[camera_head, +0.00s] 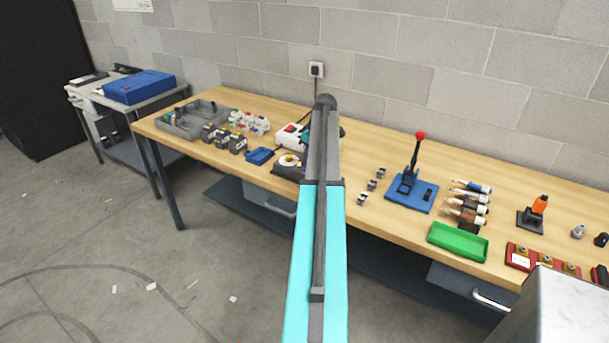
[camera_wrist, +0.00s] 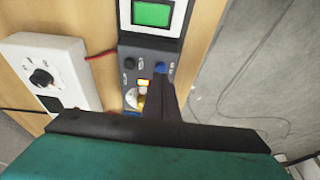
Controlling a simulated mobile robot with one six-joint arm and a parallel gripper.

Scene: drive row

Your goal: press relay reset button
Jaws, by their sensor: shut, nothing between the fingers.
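In the wrist view a dark grey panel (camera_wrist: 132,54) on the wooden bench carries a lit green screen (camera_wrist: 152,13). Below the screen are a black button (camera_wrist: 131,64) and a blue button (camera_wrist: 160,67), with small labels that I cannot read. My gripper (camera_wrist: 161,82) is shut and empty, its tip right at the lower edge of the blue button. I cannot tell whether it touches. A yellow and white part (camera_wrist: 142,93) shows just left of the fingers. In the head view my arm hides the gripper tip and the panel.
A white box with a black knob (camera_wrist: 41,77) stands left of the panel, with a red wire between. The bench (camera_head: 375,150) holds a grey tray (camera_head: 190,122), a blue lever press (camera_head: 411,190) and a green tray (camera_head: 458,242). A block wall stands behind.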

